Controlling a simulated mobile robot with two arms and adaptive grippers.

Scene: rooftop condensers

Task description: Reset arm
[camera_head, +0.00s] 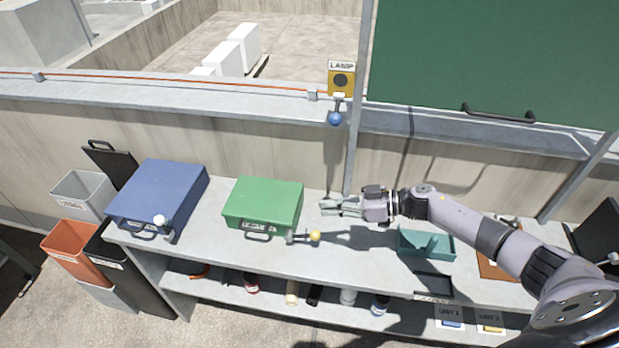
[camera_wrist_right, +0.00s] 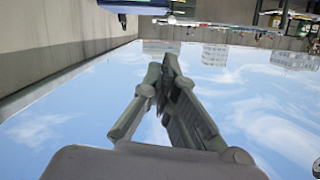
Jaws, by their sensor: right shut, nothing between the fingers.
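My right gripper (camera_head: 325,206) is held above the bench, between the green case and the teal tray, with its arm coming in from the right. Its fingers are shut and empty; they also show in the right wrist view (camera_wrist_right: 160,68), closed together against a background of sky and buildings. My left gripper is in neither view.
The grey bench (camera_head: 200,240) carries a blue case (camera_head: 160,190), a green case (camera_head: 265,200) and a teal tray (camera_head: 440,250). A lamp switch box (camera_head: 341,80) with a blue knob (camera_head: 335,118) is on the post behind. Bins (camera_head: 72,250) stand at the left. Bottles line the lower shelf.

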